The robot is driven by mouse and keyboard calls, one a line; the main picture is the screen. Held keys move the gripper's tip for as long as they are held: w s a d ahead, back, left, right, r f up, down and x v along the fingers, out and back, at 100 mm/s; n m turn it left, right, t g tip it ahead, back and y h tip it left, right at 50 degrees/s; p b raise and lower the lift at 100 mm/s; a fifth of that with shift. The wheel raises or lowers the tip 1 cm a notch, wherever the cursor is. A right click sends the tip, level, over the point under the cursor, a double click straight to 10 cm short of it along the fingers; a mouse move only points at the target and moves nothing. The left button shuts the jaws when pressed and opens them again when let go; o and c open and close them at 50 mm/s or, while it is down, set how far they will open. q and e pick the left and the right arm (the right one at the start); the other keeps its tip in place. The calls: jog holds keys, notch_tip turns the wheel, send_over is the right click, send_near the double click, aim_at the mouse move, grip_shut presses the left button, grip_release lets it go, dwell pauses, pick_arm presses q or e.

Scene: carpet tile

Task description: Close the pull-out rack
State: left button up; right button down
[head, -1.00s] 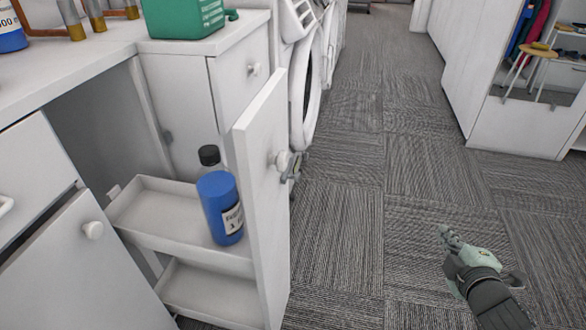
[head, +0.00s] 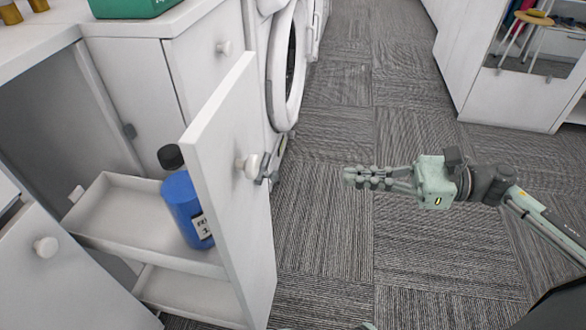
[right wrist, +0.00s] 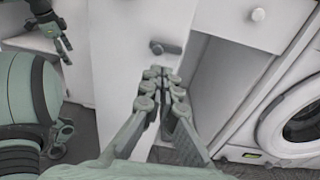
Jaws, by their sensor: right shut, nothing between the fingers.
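The white pull-out rack stands pulled out at the left of the head view. Its tall front panel (head: 235,215) has a round knob (head: 249,166), and its tray (head: 115,222) shows behind. A blue bottle with a black cap (head: 187,208) stands in the upper tray, partly hidden by the panel. My right gripper (head: 350,176) is shut and empty, to the right of the panel and apart from it. In the right wrist view, its fingertips (right wrist: 162,84) point toward the panel (right wrist: 118,60), just below the knob (right wrist: 157,47). My left gripper (right wrist: 58,42) shows at that view's upper left; its opening is unclear.
A white cabinet (head: 195,75) with a green container (head: 130,8) on top stands behind the rack. A front-loading washer (head: 287,70) is beyond it. A lower door with a knob (head: 46,248) is at left. Carpet floor (head: 330,240) is clear between the rack and my right gripper.

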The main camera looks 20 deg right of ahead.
jog(key=p, duration=0.1)
send_near(276, 172)
jog(key=x, duration=0.5)
jog(key=shift+w, duration=0.2)
pick_arm(q)
jog(key=shift+d+x, duration=0.2)
jog(key=shift+x, duration=0.6)
jog(key=shift+d+x, duration=0.2)
jog(key=shift+x, duration=0.6)
pick_arm(e)
jog(key=shift+w+a+f, duration=0.15)
jog(key=shift+w+a, duration=0.15)
jog(key=shift+a, duration=0.25)
jog(key=shift+a, duration=0.1)
pick_arm(q)
jog(key=shift+p+x, duration=0.5)
jog(key=shift+x, duration=0.55)
pick_arm(e)
jog(key=w+r+x, duration=0.1)
jog(key=r+x, duration=0.1)
jog(key=x, duration=3.2)
pick_arm(q)
jog(key=shift+d, duration=0.1)
pick_arm(e)
jog(key=shift+r, duration=0.2)
